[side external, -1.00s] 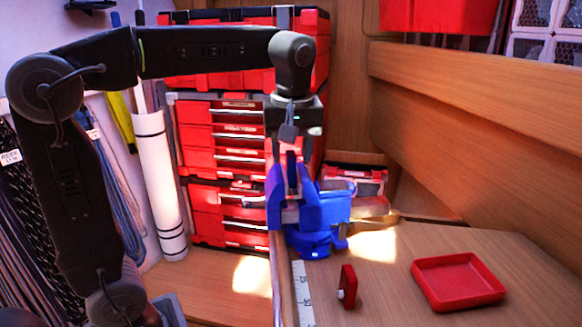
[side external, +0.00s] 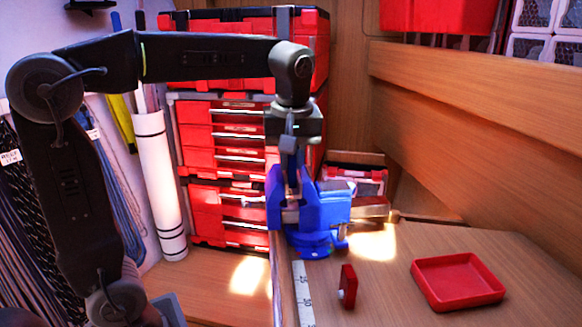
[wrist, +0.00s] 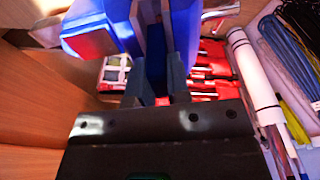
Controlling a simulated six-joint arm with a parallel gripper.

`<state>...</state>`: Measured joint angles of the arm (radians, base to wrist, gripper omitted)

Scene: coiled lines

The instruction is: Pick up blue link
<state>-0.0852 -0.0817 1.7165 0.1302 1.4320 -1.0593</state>
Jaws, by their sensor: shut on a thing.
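My gripper (side external: 292,178) points down into the blue vise (side external: 325,210) on the bench, its fingertips between the vise jaws. In the wrist view, its two grey-blue fingers close on a dark blue piece (wrist: 156,72), which looks like the blue link. The blue vise (wrist: 187,30) stands around it there. In the side view, the fingers and vise jaws hide most of the link. I cannot tell whether the link still touches the vise.
A red block with a white peg (side external: 348,286) stands on the bench in front of the vise. A shallow red tray (side external: 458,282) lies to its right. Red drawer units (side external: 225,130) rise behind, and a wooden wall (side external: 480,140) bounds the right. The bench is clear between block and tray.

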